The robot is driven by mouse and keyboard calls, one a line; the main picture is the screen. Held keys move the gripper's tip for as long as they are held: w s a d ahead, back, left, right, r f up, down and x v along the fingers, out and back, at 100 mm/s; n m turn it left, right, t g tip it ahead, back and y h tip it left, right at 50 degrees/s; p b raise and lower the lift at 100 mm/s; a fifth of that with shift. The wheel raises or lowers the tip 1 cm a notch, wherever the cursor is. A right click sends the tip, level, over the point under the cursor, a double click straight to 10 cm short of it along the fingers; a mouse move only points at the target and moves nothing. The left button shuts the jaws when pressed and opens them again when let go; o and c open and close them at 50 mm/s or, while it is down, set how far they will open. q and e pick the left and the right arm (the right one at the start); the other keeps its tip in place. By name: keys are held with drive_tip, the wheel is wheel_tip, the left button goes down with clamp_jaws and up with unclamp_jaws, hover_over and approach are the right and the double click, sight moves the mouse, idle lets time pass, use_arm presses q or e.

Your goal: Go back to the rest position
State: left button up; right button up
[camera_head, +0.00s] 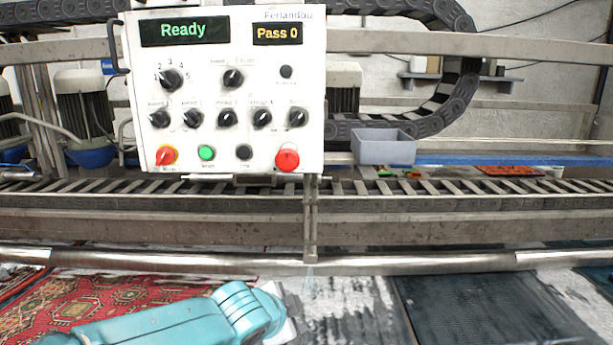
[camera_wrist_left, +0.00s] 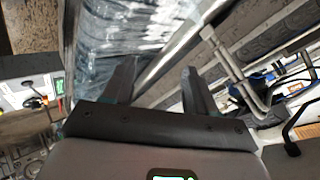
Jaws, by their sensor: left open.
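My left arm (camera_head: 170,322) is teal and comes in from the left along the bottom of the head view. Its far end is over the patterned rug and the grey wet-looking surface. The gripper fingers are not clear in that view. In the left wrist view my left gripper (camera_wrist_left: 157,75) shows two dark fingers spread apart with nothing between them. My right gripper is in neither view. The white control panel (camera_head: 255,60) stands above the machine rail. Its screens read "Ready" and "Pass 0".
A metal rail (camera_head: 420,262) crosses in front of the panel. A roller track (camera_head: 450,190) runs behind it. A grey bin (camera_head: 385,148) sits right of the panel. A red rug (camera_head: 60,305) lies lower left, a dark mat (camera_head: 470,310) lower right.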

use_arm(q)
drive_tip(key=s+a+f+n+g, duration=0.1)
drive_tip(key=s+f+n+g, duration=0.2)
drive_tip(key=f, duration=0.6)
drive_tip(key=s+a+f+n+g, duration=0.15)
drive_tip(key=s+f, duration=0.25)
drive_tip(key=f, duration=0.5)
drive_tip(key=s+a+f+n+g, duration=0.1)
drive_tip(key=s+a+f+n, duration=0.2)
drive_tip(key=f, duration=0.6)
drive_tip(key=s+a+f+n+g, duration=0.1)
drive_tip(key=s+f+n, duration=0.3)
drive_tip(key=s, duration=0.5)
drive_tip(key=s+a+f+n+g, duration=0.2)
drive_tip(key=s+f+n, duration=0.3)
drive_tip(key=s, duration=0.5)
wheel_tip(320, 180, down, 3)
drive_tip(key=shift+r+h, duration=0.15)
drive_tip(key=shift+h, duration=0.15)
